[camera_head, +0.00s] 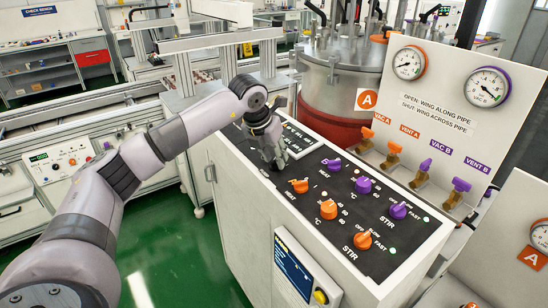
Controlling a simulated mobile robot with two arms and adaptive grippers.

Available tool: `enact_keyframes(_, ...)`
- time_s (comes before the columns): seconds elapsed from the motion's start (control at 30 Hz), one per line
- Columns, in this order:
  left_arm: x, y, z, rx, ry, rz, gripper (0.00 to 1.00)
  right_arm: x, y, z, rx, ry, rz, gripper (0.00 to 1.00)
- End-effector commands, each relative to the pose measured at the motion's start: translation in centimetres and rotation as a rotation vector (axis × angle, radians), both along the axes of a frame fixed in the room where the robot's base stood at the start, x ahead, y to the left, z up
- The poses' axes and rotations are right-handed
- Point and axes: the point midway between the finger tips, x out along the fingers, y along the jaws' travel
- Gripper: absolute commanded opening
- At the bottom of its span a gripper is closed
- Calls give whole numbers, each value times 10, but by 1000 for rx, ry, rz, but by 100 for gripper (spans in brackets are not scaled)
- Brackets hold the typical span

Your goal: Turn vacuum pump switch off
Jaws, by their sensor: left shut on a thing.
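My left gripper (275,160) reaches down onto the far left part of the black control panel (325,232), beside a small display (297,140). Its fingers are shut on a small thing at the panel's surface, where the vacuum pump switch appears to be. The fingers hide that switch, so its position cannot be read. My right gripper is not in view.
Orange knobs (328,209) and purple knobs (363,185) stand on the panel close to my left gripper. Behind are orange and purple valves (422,170), a gauge board (455,95) and a steel vessel (340,75). Green floor (180,255) lies open at left.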

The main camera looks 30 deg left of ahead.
Motion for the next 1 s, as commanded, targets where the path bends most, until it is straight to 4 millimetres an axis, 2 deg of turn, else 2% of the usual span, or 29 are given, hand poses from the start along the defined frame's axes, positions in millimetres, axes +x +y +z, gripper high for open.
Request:
enact_keyframes(0.47,1,1,3,-1,-6,18,1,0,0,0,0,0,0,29)
enact_keyframes(0.5,1,1,3,-1,-6,18,29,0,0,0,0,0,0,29)
enact_keyframes(0.77,1,1,1,-2,-2,16,46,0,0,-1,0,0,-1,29)
enact_keyframes(1.0,0,0,1,-2,0,15,46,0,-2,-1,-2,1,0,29)
